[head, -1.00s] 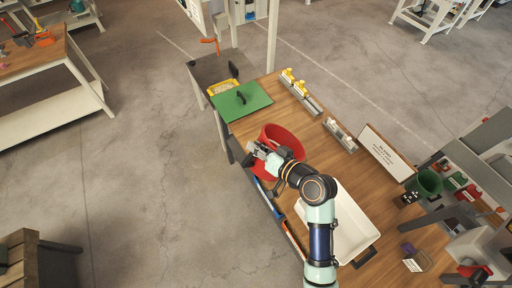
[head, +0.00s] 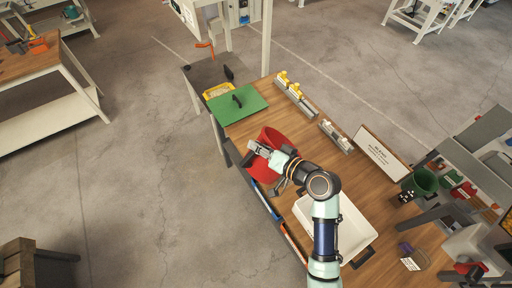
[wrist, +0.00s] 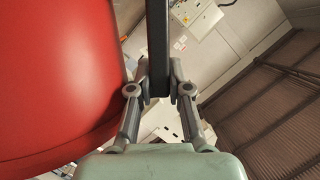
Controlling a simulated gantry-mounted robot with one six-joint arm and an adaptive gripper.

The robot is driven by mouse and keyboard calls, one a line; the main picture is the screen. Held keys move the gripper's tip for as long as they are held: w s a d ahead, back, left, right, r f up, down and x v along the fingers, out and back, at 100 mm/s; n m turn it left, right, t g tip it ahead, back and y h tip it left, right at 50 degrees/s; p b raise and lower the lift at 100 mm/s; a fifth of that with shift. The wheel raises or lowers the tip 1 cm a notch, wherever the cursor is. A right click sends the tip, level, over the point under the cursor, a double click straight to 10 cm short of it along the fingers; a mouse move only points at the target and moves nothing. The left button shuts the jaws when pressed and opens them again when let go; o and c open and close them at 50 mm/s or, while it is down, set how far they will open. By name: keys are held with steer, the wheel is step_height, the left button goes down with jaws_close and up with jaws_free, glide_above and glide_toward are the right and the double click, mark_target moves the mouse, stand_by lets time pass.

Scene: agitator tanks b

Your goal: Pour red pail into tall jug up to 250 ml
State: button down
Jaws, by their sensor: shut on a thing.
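The red pail (head: 266,166) is at the front-left edge of the wooden bench in the head view, partly hidden by my arm. In the wrist view its smooth red wall (wrist: 60,75) fills the left side. My gripper (head: 262,150) is at the pail. In the wrist view my gripper (wrist: 159,92) is shut on a dark upright bar (wrist: 158,40), which looks like the pail's handle. Whether the pail touches the bench, and what is in it, I cannot tell. I cannot make out a tall jug in either view.
A white tray (head: 358,246) lies beside my arm on the bench. A green board (head: 240,103) is at the far end. Racks with yellow (head: 283,77) and white pieces (head: 335,132), a sign (head: 381,152) and a green pot (head: 424,181) stand along the right side.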

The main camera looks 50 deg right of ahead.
mark_target(269, 141)
steer(key=shift+d+r, duration=0.1)
steer(key=shift+r, duration=0.05)
steer(key=shift+s+d+r+m+y, duration=0.2)
steer(key=shift+d+r+m+y, duration=0.15)
steer(key=shift+d, duration=0.2)
steer(key=shift+f, duration=0.1)
stand_by(0.4)
steer(key=shift+s+d+m+t, duration=0.2)
steer(key=shift+d+m+t, duration=0.2)
steer(key=shift+d+m, duration=0.2)
steer(key=shift+d, duration=0.1)
steer(key=shift+s+d+m+b, duration=0.25)
steer(key=shift+d+m+b, duration=0.1)
steer(key=shift+d, duration=0.25)
steer(key=shift+d, duration=0.1)
